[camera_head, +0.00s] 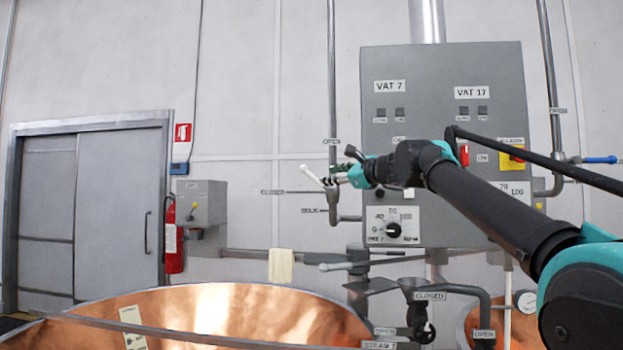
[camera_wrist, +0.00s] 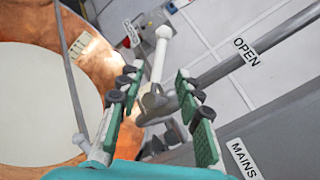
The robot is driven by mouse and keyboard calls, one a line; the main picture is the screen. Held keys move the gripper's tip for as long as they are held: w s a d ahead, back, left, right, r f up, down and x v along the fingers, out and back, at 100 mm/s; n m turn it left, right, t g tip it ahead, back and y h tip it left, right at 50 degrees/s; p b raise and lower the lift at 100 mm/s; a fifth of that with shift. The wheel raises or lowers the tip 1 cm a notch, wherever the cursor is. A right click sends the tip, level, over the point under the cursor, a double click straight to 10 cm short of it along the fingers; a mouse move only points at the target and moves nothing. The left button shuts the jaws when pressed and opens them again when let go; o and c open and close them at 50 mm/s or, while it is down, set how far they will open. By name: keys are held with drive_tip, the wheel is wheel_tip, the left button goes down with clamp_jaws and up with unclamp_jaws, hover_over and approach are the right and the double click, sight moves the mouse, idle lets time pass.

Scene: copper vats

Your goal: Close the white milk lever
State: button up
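A white lever (camera_head: 311,175) with a round knob sits on the thin grey pipe left of the control box. It slants up and to the left in the head view. In the wrist view the white lever (camera_wrist: 160,54) rises from its grey valve between my fingers. My gripper (camera_head: 332,178) is at the valve, right beside the lever's base. In the wrist view my gripper (camera_wrist: 157,84) is open, with one finger on each side of the lever and visible gaps. An OPEN label (camera_wrist: 246,52) lies along the pipe.
A grey control box (camera_head: 441,110) marked VAT 7 and VAT 17 stands behind my arm. A copper vat (camera_head: 215,315) fills the lower left. Another pale lever (camera_head: 337,266) sticks out below. A blue-handled lever (camera_head: 600,159) is at the far right.

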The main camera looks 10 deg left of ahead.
sight(314, 177)
drive_tip(key=x, duration=1)
drive_tip(key=shift+c, duration=0.5)
clamp_jaws()
